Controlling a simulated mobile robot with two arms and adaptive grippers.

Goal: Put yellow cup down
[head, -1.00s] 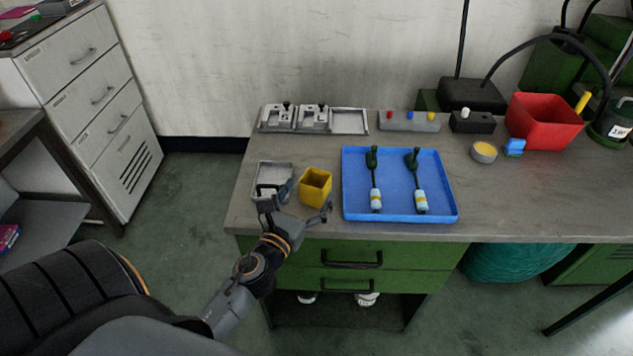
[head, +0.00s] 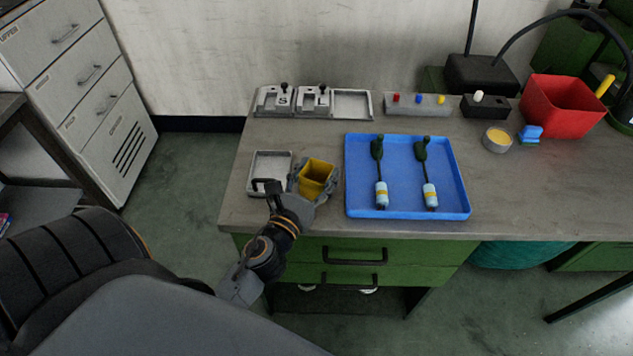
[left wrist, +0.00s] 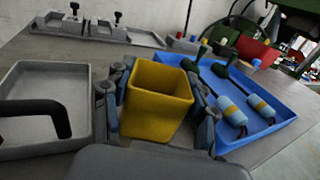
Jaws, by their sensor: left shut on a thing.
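The yellow cup (head: 318,172) is a square, open-topped box near the front left of the workbench. My left gripper (head: 314,183) is shut on it, with one finger on each side. In the left wrist view the cup (left wrist: 157,103) sits upright between the fingers of the left gripper (left wrist: 158,112). The cup is at or very near the bench top; I cannot tell whether its base touches, as the gripper hides it. My right gripper is not in view.
A grey tray (head: 252,172) is close left of the cup, a blue tray (head: 400,207) with two dark-handled tools close right. Grey fixtures (head: 312,101), a button box (head: 417,104) and a red bin (head: 562,107) stand behind. Bare bench (head: 530,190) lies at right.

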